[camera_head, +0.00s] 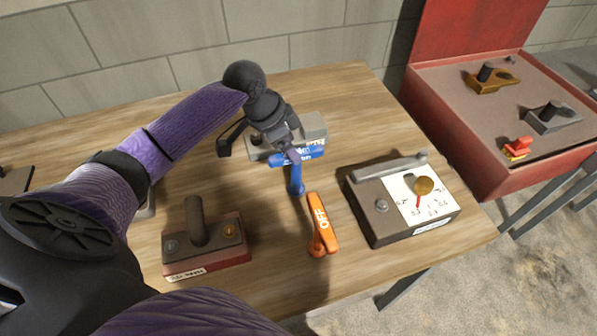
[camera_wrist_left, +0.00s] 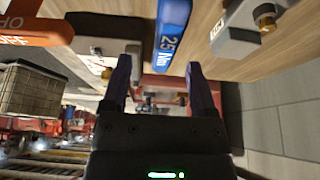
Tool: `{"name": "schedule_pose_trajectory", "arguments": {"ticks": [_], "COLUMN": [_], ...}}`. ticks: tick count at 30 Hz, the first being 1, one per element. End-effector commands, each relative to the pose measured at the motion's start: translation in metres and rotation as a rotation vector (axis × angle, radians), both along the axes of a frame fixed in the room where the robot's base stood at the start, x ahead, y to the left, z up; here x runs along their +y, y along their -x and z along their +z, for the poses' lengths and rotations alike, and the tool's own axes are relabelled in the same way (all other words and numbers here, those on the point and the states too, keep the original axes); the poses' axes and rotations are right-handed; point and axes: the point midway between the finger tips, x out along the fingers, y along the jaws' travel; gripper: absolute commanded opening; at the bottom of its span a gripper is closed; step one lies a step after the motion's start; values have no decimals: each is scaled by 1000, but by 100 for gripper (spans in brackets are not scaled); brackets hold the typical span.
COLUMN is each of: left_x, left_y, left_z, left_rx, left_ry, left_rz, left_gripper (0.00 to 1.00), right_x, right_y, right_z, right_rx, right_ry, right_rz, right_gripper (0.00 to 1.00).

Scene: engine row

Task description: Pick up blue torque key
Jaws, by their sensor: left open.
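The blue torque key (camera_head: 297,182) has a T shape, with a lettered bar and a stem, on the wooden table near its middle. In the left wrist view the blue torque key (camera_wrist_left: 172,35) shows its "25 Nm" lettering, ahead of the space between my fingers. My left gripper (camera_head: 258,150) is open over the far part of the table, beside and partly over the key's bar. In the left wrist view its two dark fingers (camera_wrist_left: 159,66) stand apart with nothing held between them. My right gripper is not in view.
An orange "OFF" handle (camera_head: 321,222) lies just in front of the blue key. A grey block (camera_head: 313,127) sits behind it. A gauge box (camera_head: 375,215) stands right, a dark-handled block (camera_head: 235,255) left. A red case (camera_head: 455,145) stands beyond the table's right edge.

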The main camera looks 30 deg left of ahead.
Motion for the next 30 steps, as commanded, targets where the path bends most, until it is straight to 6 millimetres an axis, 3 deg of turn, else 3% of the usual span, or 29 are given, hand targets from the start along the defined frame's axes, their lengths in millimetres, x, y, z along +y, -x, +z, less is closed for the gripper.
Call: {"name": "schedule_pose_trajectory", "arguments": {"ticks": [3, 6, 14, 24, 30], "left_x": [-1, -5, -6, -6, -6], "left_y": [-9, -13, -15, -15, -15], "left_z": [-26, -41, -44, -44, -43], "left_rx": [2, 2, -1, 0, -3], "left_ry": [3, 1, -1, -1, -1], "left_rz": [3, 1, 1, 1, 1], "left_gripper": [75, 75, 75, 3, 0], "right_x": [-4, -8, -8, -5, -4], "right_y": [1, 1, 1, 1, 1], "right_z": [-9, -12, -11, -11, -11], "right_rx": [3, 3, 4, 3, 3], "right_ry": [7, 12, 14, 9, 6], "right_rz": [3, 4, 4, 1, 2], "right_gripper": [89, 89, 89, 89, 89]}}
